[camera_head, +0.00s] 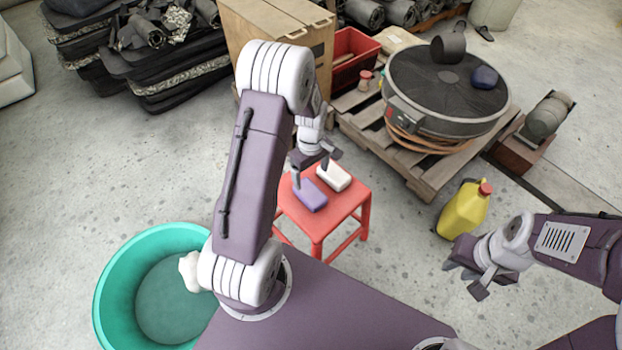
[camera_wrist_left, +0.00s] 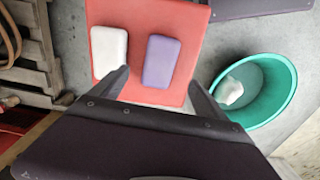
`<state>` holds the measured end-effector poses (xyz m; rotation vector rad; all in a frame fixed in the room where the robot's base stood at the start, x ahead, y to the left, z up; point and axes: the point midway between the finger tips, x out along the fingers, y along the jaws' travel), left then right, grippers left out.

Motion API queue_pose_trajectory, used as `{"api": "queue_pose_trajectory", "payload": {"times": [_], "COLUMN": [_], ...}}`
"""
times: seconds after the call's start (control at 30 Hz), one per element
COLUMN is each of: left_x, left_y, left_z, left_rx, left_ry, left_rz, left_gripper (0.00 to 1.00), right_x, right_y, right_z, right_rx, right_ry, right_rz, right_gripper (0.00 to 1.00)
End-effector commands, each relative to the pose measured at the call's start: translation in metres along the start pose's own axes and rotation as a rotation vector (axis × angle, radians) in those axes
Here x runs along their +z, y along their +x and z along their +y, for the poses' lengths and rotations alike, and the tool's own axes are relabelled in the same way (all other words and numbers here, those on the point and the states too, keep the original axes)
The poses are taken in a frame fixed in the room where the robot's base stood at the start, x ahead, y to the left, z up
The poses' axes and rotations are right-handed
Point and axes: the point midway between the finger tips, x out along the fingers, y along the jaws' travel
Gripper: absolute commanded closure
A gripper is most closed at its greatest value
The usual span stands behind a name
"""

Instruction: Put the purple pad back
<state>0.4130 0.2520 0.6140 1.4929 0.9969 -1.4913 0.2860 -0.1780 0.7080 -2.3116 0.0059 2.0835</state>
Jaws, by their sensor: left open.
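The purple pad (camera_head: 313,196) lies flat on a red stool (camera_head: 318,226), beside a white pad (camera_head: 334,177). In the left wrist view the purple pad (camera_wrist_left: 161,61) is right of the white pad (camera_wrist_left: 109,52), with a gap between them. My left gripper (camera_head: 311,174) is open and empty above the stool. In its wrist view, the fingertips (camera_wrist_left: 160,84) are on either side of the purple pad's near end, not touching it as far as I can tell. My right gripper (camera_head: 466,279) looks open and empty, well to the right of the stool.
A teal tub (camera_head: 107,285) with a white lump inside stands at the left. A yellow jug (camera_head: 464,208) stands near my right gripper. Behind the stool are a pallet (camera_head: 428,178) with a round black machine (camera_head: 445,90) and a red crate (camera_head: 355,55). Floor around the stool is clear.

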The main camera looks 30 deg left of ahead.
Motion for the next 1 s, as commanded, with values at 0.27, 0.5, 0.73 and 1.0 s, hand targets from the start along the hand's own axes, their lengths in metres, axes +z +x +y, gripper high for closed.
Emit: {"api": "queue_pose_trajectory", "payload": {"times": [0.27,0.5,0.73,1.0], "left_x": [0.007,0.075,0.114,0.117], "left_y": [-0.016,-0.077,-0.096,-0.097], "left_z": [-0.003,-0.045,-0.086,-0.089], "left_rx": [0.006,0.056,0.076,0.077], "left_ry": [0.062,0.699,1.117,1.157], "left_rz": [0.003,0.043,0.077,0.080], "left_gripper": [0.15,0.15,0.15,0.15], "right_x": [0.000,0.000,0.000,0.000], "right_y": [-0.002,-0.002,-0.002,-0.002], "right_z": [0.000,0.000,0.000,0.000], "right_rx": [0.000,0.000,0.000,0.000], "right_ry": [0.000,0.000,0.000,0.000], "right_rz": [0.000,0.000,0.000,0.000], "right_gripper": [0.70,0.70,0.70,0.70]}}
